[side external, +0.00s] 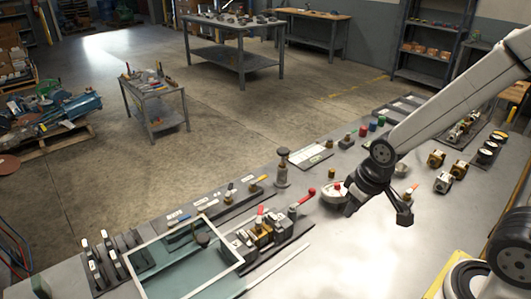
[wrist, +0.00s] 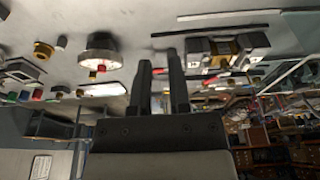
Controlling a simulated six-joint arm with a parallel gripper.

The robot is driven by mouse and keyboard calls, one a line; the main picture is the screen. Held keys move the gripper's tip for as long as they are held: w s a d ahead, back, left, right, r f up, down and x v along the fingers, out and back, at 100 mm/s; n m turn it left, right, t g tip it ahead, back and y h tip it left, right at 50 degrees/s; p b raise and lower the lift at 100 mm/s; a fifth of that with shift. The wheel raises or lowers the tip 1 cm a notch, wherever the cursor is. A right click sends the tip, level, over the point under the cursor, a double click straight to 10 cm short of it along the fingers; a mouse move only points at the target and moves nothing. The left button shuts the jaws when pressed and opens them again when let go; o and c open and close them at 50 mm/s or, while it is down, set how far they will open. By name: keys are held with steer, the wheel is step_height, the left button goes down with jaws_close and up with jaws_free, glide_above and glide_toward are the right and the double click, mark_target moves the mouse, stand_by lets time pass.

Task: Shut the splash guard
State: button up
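A white-framed rectangular piece with a greenish, see-through-looking middle (side external: 238,264) is at the lower left of the bench in the side view. It looks like the splash guard, but I cannot tell how it is hinged or how far it is open. My gripper (side external: 376,208) is over the bench, right of this frame and well apart from it. In the wrist view my gripper's two dark fingers (wrist: 162,82) stand apart with a narrow gap, and I see nothing held between them.
A round white fitting with a red knob (side external: 334,193) is close beside my gripper; it also shows in the wrist view (wrist: 100,58). Brass valves with a red lever (side external: 302,202) stand between gripper and frame. Several small fittings line the bench's far edge.

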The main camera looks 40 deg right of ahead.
steer(key=shift+w+a, duration=0.1)
steer(key=shift+w, duration=0.1)
jaws_close()
step_height(320, 180, up, 8)
steer(key=n+y, duration=0.4)
steer(key=n, duration=0.9)
glide_above(187, 249)
steer(key=shift+s+d+f+g, duration=0.1)
steer(key=shift+s+d+g, duration=0.15)
steer(key=shift+d+g, duration=0.2)
steer(key=shift+f, duration=0.1)
steer(key=x, duration=0.9)
steer(key=shift+w+d+f, duration=0.1)
steer(key=shift+f, duration=0.35)
steer(key=shift+s+d+f, duration=0.15)
steer(key=shift+s+d, duration=0.3)
steer(key=shift+d, duration=0.4)
steer(key=shift+s+d+f, duration=0.15)
steer(key=shift+s+d, duration=0.3)
steer(key=shift+d, duration=0.45)
